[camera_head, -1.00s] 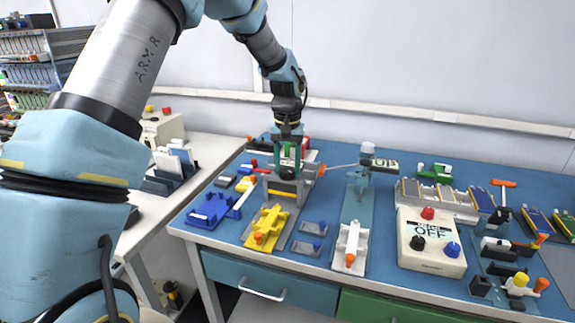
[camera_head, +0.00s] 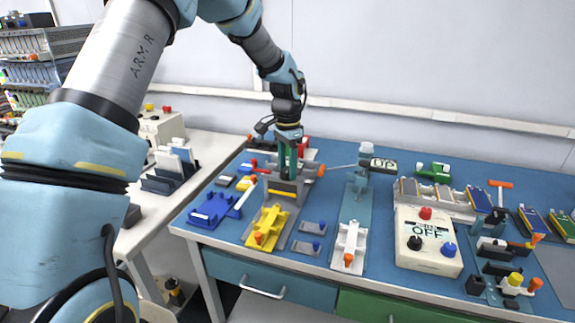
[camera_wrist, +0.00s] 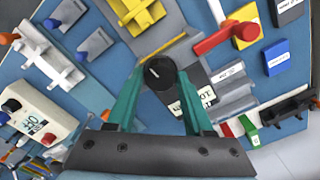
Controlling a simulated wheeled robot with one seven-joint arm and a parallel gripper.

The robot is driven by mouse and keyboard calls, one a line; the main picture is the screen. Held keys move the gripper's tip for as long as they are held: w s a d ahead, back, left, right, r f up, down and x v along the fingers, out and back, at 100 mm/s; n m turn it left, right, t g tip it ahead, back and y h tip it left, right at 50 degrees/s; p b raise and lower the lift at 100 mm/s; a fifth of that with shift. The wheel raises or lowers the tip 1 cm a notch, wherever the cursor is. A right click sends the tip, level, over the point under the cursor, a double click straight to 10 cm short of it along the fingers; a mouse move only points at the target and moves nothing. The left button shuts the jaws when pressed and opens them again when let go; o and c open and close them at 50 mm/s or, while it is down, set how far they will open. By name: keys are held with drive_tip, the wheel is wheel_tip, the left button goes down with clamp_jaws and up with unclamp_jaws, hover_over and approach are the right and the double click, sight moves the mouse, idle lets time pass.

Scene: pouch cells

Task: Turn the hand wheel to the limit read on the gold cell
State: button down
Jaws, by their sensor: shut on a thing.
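My gripper (camera_wrist: 160,92) has its two green fingers closed around the round black hand wheel (camera_wrist: 158,72) in the wrist view; the wheel has a light mark on its face. In the head view my gripper (camera_head: 288,168) points down over a grey fixture (camera_head: 284,188), where its fingers hide the wheel. A thin yellow-gold strip (camera_wrist: 165,47) shows at the fixture's edge and also in the head view (camera_head: 282,193). I cannot tell whether it is the gold cell. A white label (camera_wrist: 203,97) beside the wheel is too small to read.
A yellow cradle (camera_head: 266,228), a blue holder (camera_head: 210,208) and a white cradle (camera_head: 350,246) stand in front on the blue table. A control box (camera_head: 428,260) reading OFF and a rack of cells (camera_head: 436,209) are to the right. An orange-tipped lever sits close beside the fixture.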

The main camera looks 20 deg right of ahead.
sight(287, 170)
drive_tip(key=shift+m, duration=0.6)
drive_tip(key=shift+c, duration=1.4)
unclamp_jaws()
wheel_tip(287, 170, up, 11)
drive_tip(key=b, duration=0.2)
drive_tip(key=shift+f, duration=0.1)
